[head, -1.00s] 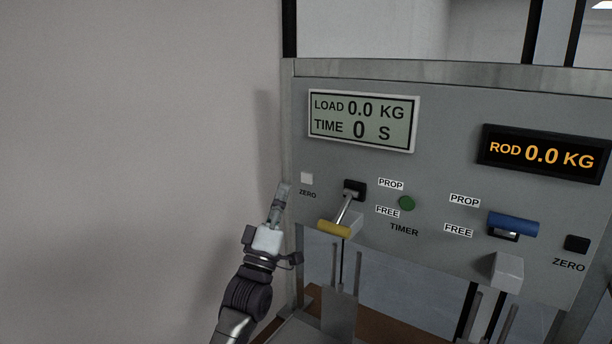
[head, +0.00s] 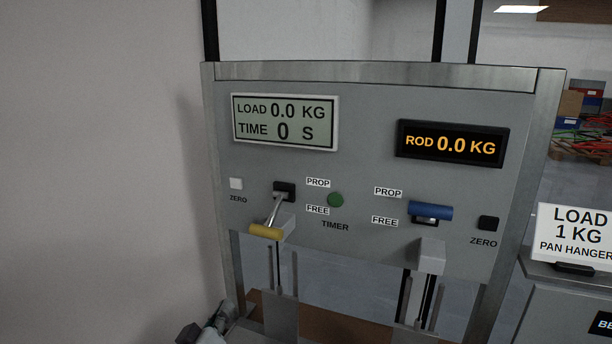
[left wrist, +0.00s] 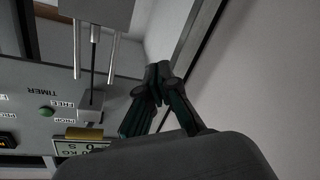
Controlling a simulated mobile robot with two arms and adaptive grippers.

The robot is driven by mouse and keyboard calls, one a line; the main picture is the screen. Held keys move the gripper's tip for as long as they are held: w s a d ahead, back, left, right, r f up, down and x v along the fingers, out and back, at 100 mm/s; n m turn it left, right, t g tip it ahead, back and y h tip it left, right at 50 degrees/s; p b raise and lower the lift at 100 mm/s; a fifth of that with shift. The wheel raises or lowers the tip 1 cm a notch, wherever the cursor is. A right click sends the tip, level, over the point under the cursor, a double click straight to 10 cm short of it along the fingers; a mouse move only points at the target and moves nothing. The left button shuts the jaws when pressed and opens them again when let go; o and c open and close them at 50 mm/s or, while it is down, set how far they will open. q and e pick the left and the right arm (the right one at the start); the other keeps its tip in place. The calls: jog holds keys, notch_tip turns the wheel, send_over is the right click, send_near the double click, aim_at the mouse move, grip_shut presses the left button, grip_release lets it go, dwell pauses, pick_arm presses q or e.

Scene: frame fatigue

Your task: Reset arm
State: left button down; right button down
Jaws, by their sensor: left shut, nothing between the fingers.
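My left gripper (left wrist: 160,85) is shut and empty in the left wrist view, beside the panel's edge. In the head view my left gripper (head: 205,328) is at the bottom edge, low and left of the panel, apart from the controls. The grey panel (head: 360,200) carries a lever with a yellow handle (head: 266,231), tilted down toward FREE. A blue-handled lever (head: 431,211) on the right sits between its PROP and FREE labels. The load display (head: 285,122) reads LOAD 0.0 KG, TIME 0 S. The rod display (head: 450,146) reads 0.0 KG. My right gripper is not in view.
A white zero button (head: 236,184), a green timer button (head: 336,200) and a black zero button (head: 488,223) are on the panel. A sign reading LOAD 1 KG PAN HANGER (head: 575,233) stands at right. A blank wall (head: 90,150) lies at left.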

pick_arm(q)
jog(key=s+f+m+g, duration=0.2)
jog(key=s+f, duration=0.3)
jog(key=s, duration=0.3)
jog(key=s+f+m+g+y, duration=0.1)
jog(key=s+f+g, duration=0.4)
jog(key=s, duration=0.3)
jog(key=s+a+f+m+g, duration=0.1)
jog(key=s+f+m+g, duration=0.1)
jog(key=s+f, duration=0.4)
jog(key=shift+s+a+f+m+g+y, duration=0.15)
jog(key=shift+s+g, duration=0.2)
jog(key=shift+s, duration=0.25)
jog(key=shift+s+d+f+m+g+y, duration=0.15)
jog(key=shift+s+g, duration=0.2)
jog(key=shift+s, duration=0.2)
jog(key=s+a+f+m+g, duration=0.1)
jog(key=s+m+g, duration=0.15)
jog(key=s, duration=0.65)
jog(key=s+f+g, duration=0.3)
jog(key=f, duration=2.6)
jog(key=s+a+f, duration=0.3)
jog(key=s+f, duration=1)
jog(key=s, duration=0.2)
jog(key=shift+s+f+y, duration=0.25)
jog(key=shift+s+y, duration=0.15)
jog(key=shift+g, duration=0.25)
